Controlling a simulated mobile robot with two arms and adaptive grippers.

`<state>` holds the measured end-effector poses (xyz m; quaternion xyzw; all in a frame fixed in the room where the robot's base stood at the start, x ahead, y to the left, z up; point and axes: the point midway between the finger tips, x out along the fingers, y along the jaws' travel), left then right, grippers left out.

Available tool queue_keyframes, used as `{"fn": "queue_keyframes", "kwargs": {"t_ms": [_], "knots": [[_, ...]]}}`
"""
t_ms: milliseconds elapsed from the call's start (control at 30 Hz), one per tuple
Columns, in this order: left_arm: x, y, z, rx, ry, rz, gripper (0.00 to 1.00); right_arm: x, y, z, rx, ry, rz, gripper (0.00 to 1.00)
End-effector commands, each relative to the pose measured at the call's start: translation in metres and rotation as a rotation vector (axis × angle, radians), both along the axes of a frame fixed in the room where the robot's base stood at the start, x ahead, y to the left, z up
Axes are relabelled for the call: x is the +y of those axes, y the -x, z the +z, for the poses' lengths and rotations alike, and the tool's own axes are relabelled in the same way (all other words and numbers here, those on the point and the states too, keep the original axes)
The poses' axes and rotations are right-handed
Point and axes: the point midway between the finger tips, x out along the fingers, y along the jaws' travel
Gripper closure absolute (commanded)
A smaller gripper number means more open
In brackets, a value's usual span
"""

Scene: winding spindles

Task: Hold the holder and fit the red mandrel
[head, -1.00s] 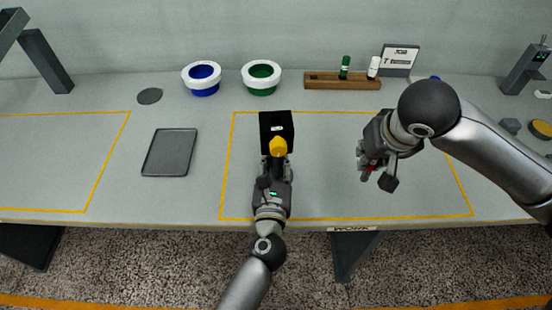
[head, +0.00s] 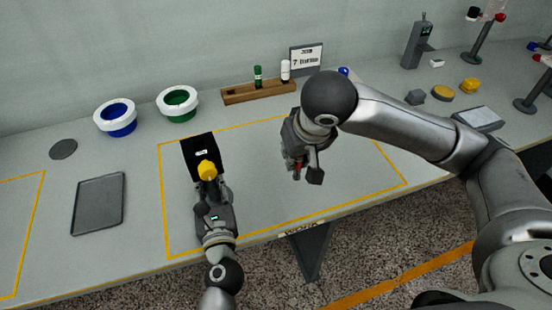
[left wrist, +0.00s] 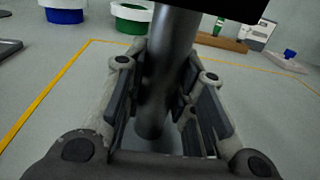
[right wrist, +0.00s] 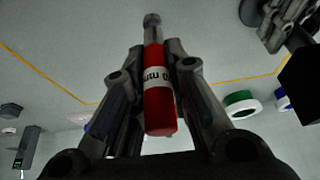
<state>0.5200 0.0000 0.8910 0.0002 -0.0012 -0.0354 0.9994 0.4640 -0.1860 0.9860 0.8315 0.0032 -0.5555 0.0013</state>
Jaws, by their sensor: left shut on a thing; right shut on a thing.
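My left gripper (head: 210,190) is at the holder's near side. In the left wrist view, its fingers are shut around the holder's dark round post (left wrist: 167,85). My right gripper (head: 300,168) is to the right of the holder and apart from it. In the head view, the gripper mostly hides the mandrel.
A dark tray (head: 99,204) lies left. Blue-lined (head: 116,118) and green-lined (head: 178,104) white-rimmed bowls stand behind. A wooden rack (head: 258,93) holds a green (head: 258,77) and a white piece (head: 285,71). The table between the holder and my right gripper is clear.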

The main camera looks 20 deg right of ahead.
Motion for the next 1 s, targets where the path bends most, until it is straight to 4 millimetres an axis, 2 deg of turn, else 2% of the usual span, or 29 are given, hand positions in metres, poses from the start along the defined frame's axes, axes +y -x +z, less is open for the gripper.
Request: {"fn": "queue_keyframes", "kwargs": {"t_ms": [167,400,700,833,1000], "knots": [[-0.001,0.001,-0.004,0.008,-0.002,-0.002,1.00,0.031,-0.022,0.022,-0.008,-0.002,0.041,1.00],[-0.001,0.002,-0.005,0.009,-0.002,-0.002,1.00,0.093,-0.054,0.076,-0.010,0.001,0.127,1.00],[0.000,0.002,-0.006,0.011,-0.002,-0.001,1.00,0.164,-0.068,0.146,-0.009,0.003,0.217,1.00],[0.000,0.002,-0.006,0.011,-0.003,-0.001,1.00,0.180,-0.069,0.164,-0.007,0.003,0.234,1.00],[0.000,0.002,-0.007,0.012,-0.003,-0.001,1.00,0.188,-0.068,0.173,-0.004,0.002,0.242,1.00]]}}
